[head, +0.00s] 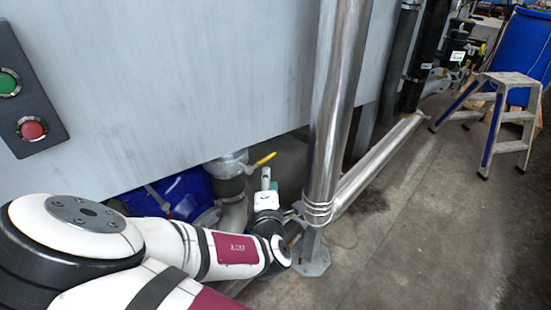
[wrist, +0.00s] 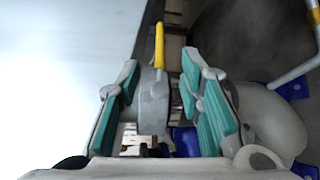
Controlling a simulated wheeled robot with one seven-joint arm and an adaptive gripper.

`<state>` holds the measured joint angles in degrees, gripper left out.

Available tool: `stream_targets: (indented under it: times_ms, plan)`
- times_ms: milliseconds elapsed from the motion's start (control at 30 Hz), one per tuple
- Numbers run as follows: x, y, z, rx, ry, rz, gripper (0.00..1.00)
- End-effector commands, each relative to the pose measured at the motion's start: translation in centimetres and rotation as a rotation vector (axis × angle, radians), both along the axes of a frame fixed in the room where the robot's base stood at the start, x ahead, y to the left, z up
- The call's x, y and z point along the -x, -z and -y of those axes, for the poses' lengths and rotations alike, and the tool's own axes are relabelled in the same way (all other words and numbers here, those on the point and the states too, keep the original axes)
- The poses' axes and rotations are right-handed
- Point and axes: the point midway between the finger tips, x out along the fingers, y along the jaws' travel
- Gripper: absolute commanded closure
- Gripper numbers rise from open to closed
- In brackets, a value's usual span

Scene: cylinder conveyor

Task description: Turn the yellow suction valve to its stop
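The yellow suction valve handle (head: 264,159) sticks out to the right from a grey pipe fitting (head: 229,166) below the large grey panel. In the wrist view the yellow handle (wrist: 159,46) points up the picture, beyond and between my fingertips. My gripper (head: 267,178) is just below and beside the handle in the head view. In the wrist view my gripper (wrist: 160,75) has its two teal-padded fingers wide apart with nothing held between them. I see no contact between fingers and handle.
A steel post (head: 335,100) stands right of my gripper, with a slanted pipe (head: 378,160) behind it. A blue motor housing (head: 172,196) lies left of the valve. A step stool (head: 500,110) and blue barrel (head: 527,50) stand far right.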

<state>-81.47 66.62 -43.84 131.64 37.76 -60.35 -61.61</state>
Motion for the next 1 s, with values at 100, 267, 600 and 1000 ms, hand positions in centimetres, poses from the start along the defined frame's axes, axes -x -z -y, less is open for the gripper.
stream_targets:
  times_ms: [100,267,600,1000]
  plan:
    - [-1.9,0.3,-0.1,-0.003,0.003,0.002,0.66]
    - [-5.1,0.8,-0.4,-0.004,0.005,0.000,0.66]
    - [-10.9,1.6,-1.1,-0.003,0.004,-0.001,0.66]
    - [-12.6,1.7,-1.3,-0.003,0.003,-0.002,0.66]
